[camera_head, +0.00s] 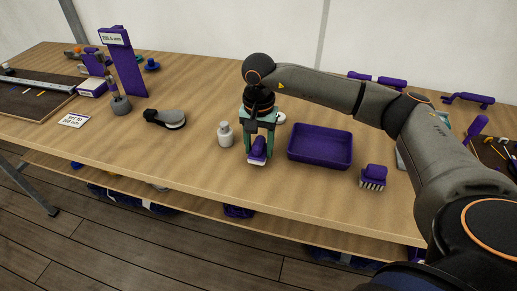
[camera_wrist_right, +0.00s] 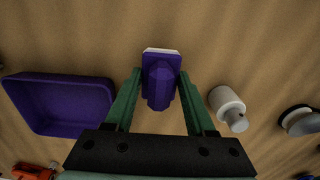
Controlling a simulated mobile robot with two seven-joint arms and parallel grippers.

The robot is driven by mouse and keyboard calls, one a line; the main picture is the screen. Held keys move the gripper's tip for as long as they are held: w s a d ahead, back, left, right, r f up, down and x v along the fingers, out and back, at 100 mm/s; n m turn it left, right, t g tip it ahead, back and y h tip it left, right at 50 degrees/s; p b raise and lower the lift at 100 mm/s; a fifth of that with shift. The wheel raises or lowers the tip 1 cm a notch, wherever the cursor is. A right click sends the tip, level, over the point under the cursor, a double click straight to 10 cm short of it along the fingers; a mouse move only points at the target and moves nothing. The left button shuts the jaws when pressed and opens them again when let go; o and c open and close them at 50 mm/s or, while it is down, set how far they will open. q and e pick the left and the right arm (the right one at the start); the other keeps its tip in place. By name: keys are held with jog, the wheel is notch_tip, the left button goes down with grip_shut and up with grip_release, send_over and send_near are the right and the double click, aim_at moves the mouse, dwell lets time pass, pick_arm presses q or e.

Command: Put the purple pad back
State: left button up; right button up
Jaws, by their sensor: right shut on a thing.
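The purple pad (camera_head: 258,148) has a purple grip on top and a pale underside edge. My right gripper (camera_head: 259,141) points down with its green fingers on either side of the pad and is shut on it. In the right wrist view the purple pad (camera_wrist_right: 160,82) lies between the two fingertips (camera_wrist_right: 161,73). I cannot tell whether the pad touches the table. A purple tray (camera_head: 320,131) stands just right of the gripper and looks empty. My left gripper is not in view.
A purple brush (camera_head: 373,174) lies right of the tray. A dark-and-pale brush-like thing (camera_head: 166,118) lies farther left. Bare wood (camera_head: 190,165) is free toward the front edge.

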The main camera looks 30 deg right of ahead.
aim_at(258, 141)
jog(key=shift+a+f, duration=0.1)
jog(key=shift+f, duration=0.75)
jog(key=shift+f, duration=0.2)
jog(key=o, duration=1.3)
jog(key=shift+r, duration=0.1)
jog(key=shift+r, duration=0.1)
notch_tip(258, 141, up, 12)
jog(key=shift+r+b, duration=0.1)
jog(key=shift+b, duration=0.4)
